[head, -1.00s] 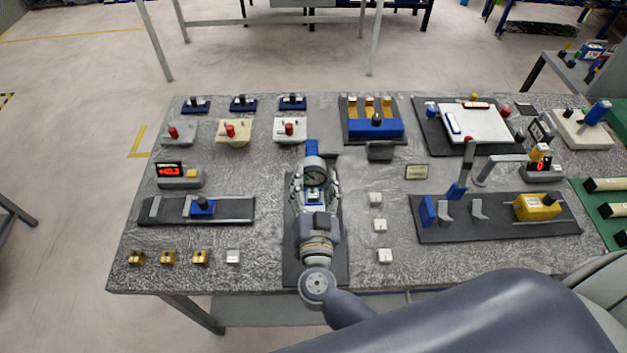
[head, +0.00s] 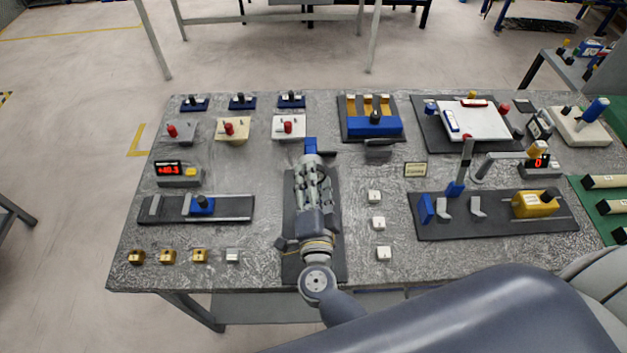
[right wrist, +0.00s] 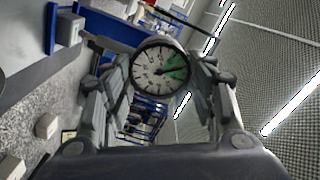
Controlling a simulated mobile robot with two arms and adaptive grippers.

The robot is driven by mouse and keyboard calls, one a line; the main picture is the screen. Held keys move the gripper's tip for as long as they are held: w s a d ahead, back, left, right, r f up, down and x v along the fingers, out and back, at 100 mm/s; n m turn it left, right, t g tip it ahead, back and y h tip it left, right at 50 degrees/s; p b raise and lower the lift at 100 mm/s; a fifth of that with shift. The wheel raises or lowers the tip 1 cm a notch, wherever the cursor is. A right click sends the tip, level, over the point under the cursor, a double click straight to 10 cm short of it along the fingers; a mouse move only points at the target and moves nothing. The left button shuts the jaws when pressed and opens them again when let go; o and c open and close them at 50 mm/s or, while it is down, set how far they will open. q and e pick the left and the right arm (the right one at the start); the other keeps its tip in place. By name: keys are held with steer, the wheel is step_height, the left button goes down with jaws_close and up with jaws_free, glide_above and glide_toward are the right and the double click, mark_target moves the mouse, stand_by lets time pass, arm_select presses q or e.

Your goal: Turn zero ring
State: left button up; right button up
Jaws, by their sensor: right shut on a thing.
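The dial gauge shows in the right wrist view with its round white face (right wrist: 150,82), a green sector on the right and a dark needle. Its rim is the ring, and the fingers of my right gripper (right wrist: 162,80) lie on both sides of it, shut on it. In the head view my right gripper (head: 313,168) is rolled over and hides the gauge face. A blue upright part (head: 310,146) of the stand shows just beyond the fingertips. The dark base plate (head: 291,268) lies under my wrist. My left gripper is out of view.
Small white blocks (head: 378,223) stand right of my wrist. A rail with a blue slider (head: 202,206) lies to the left, and a fixture with a yellow block (head: 535,204) to the right. A red-digit display (head: 170,168) stands at the left. Bare tabletop lies left of the plate.

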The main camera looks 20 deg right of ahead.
stand_by(0.4)
steer(key=o, duration=1)
steer(key=shift+o, duration=0.2)
steer(key=v, duration=1.2)
steer(key=shift+s, duration=0.1)
